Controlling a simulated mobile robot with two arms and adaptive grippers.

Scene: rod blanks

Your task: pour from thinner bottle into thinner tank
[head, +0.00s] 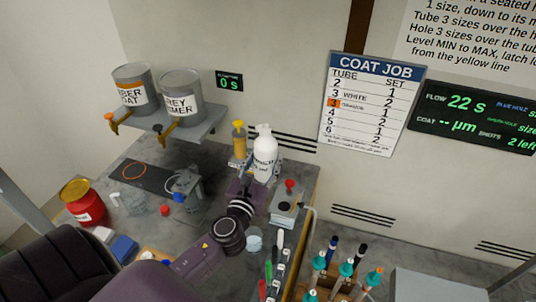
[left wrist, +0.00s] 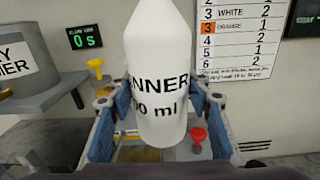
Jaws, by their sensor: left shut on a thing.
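The white thinner bottle (head: 264,158) stands upright in my left gripper (head: 246,187) above the bench. In the left wrist view the bottle (left wrist: 158,75) sits between the blue fingers of my left gripper (left wrist: 160,118), which are shut on it. Its lettering is partly cut off. A yellow-topped vessel (head: 239,141) stands left of the bottle. I cannot read which is the thinner tank. My right gripper is out of view.
Two paint cans (head: 182,96) with taps stand on a raised grey shelf (head: 199,128) at the left. A red can (head: 82,203), clear cups and a small stand (head: 186,187) occupy the bench. Several pens and teal-capped bottles (head: 345,270) stand at the front right.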

